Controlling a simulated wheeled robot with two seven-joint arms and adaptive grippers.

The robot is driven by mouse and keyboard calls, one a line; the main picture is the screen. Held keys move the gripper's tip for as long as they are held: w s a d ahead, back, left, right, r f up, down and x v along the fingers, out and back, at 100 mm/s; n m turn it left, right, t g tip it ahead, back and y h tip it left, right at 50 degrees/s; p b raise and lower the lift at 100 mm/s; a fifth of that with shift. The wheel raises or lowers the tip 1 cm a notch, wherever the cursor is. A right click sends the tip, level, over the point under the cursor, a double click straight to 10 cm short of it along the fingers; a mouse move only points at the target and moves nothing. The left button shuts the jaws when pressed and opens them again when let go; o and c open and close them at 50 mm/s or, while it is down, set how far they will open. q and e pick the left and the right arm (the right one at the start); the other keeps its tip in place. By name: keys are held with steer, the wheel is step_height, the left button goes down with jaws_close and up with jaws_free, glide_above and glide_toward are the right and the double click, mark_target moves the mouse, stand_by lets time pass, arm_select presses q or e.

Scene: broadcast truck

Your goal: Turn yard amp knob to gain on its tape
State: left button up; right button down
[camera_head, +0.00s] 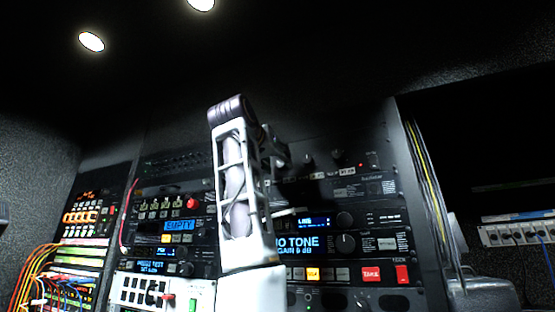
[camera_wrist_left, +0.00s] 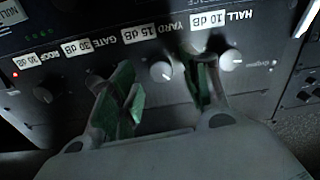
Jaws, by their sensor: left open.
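The amp panel (camera_wrist_left: 270,100) appears upside down in the left wrist view, with a row of knobs and white tapes. The yard knob (camera_wrist_left: 161,71) is a small round knob with a bright face beside the tape reading "YARD 15 dB" (camera_wrist_left: 150,33). I cannot make out clearly where its pointer stands. My left gripper (camera_wrist_left: 165,88) is open, its green-padded fingers on either side of the yard knob; I cannot tell whether they touch it. In the head view my left gripper (camera_head: 280,155) is at the upper rack panel, partly hidden behind my arm. My right gripper is out of view.
The hall knob (camera_wrist_left: 231,60), tape "HALL 10 dB", is close beside one finger. The gate knob (camera_wrist_left: 95,82) is close beside the other, and another knob (camera_wrist_left: 42,94) lies farther left. Rack units with displays (camera_head: 298,245) sit below; coloured cables (camera_head: 35,270) hang at left.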

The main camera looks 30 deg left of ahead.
arm_select(q)
steer(key=shift+w, duration=0.5)
steer(key=c, duration=1)
steer(key=shift+c, duration=0.2)
steer(key=shift+a+m, duration=0.1)
steer(key=shift+m, duration=0.4)
steer(key=shift+m+b, duration=0.35)
steer(key=shift+m, duration=0.55)
steer(key=m, duration=0.5)
steer(key=shift+b, duration=0.3)
